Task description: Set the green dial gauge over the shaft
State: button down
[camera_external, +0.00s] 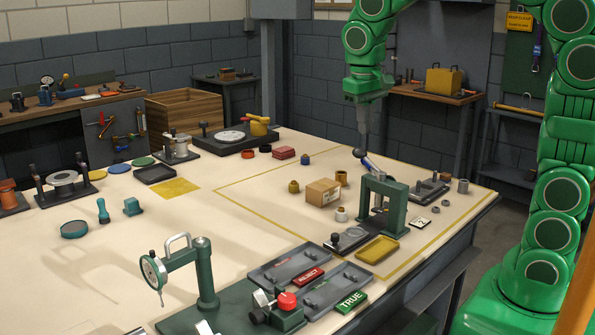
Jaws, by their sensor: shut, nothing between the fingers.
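The green dial gauge (153,271) has a round white dial facing left and a thin plunger pointing down. It hangs on a green arm with a pale handle, which reaches left from a green post (205,272) on a green base (235,315). Which part is the shaft is unclear; a silvery piece (205,328) at the bottom edge is mostly cut off. My gripper (363,130) points down, shut and empty, over the far right part of the table, well away from the gauge. Its tips are just above a dark ball-ended tool (359,152).
A green press frame (382,200), a cardboard box (323,191) and a yellow tray (378,249) stand right of centre. Grey trays (290,266) and a red-knobbed block (281,308) are near the gauge stand. The table's left-centre is mostly clear.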

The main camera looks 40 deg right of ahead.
jog(key=w+a+n+t, duration=0.1)
jog(key=w+a, duration=0.7)
jog(key=a, duration=0.3)
jog(key=w+a+t, duration=0.1)
jog(key=w+a, duration=0.7)
jog(key=a, duration=0.3)
jog(key=s+a+f+n+t, duration=0.1)
jog(key=a+f, duration=0.2)
jog(key=a, duration=1.2)
jog(key=s+a+f+n+y, duration=0.1)
jog(key=a+f, duration=0.3)
jog(key=a, duration=1)
jog(key=shift+a+t, duration=0.4)
jog(key=shift+f, duration=0.15)
notch_tip(320, 180, down, 10)
jog(key=shift+s, duration=0.35)
